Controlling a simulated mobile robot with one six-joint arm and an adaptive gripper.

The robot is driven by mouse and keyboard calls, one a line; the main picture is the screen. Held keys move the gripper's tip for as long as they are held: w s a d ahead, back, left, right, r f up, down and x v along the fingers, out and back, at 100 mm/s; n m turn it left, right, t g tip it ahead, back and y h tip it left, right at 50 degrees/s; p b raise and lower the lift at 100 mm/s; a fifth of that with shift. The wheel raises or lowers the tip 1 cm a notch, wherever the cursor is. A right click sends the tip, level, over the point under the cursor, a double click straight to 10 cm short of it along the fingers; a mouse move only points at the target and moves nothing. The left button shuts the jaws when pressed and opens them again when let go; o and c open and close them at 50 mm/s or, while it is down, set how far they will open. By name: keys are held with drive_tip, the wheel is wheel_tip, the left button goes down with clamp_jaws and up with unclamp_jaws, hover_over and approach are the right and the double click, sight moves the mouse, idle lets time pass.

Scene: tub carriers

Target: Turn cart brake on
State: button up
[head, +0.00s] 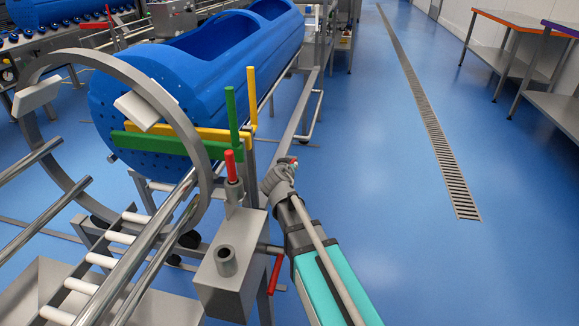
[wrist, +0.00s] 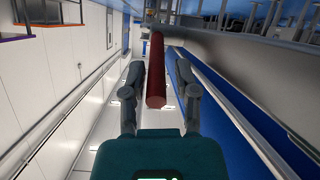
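My gripper (head: 280,180) is beside the cart's right side in the head view. In the wrist view, my gripper (wrist: 160,78) is open, one finger on each side of a red bar-shaped handle (wrist: 156,75). The bar runs up to a grey metal beam (wrist: 210,38); gaps show between it and both fingers. In the head view only a small red patch (head: 293,160) shows at the fingertips; my gripper hides the rest, and I cannot tell for certain it is that bar. The blue perforated tub (head: 125,100) lies on a metal cart frame (head: 305,105).
A grey metal box (head: 230,265) with a red lever (head: 275,273) stands left of my arm. A second red handle (head: 230,165) stands upright above it. Green (head: 231,118) and yellow (head: 251,95) bars are close to my gripper. Blue floor (head: 390,180) is clear to the right.

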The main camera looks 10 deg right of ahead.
drive_tip(key=shift+o, duration=0.5)
drive_tip(key=shift+d, duration=0.1)
drive_tip(key=shift+c, duration=0.3)
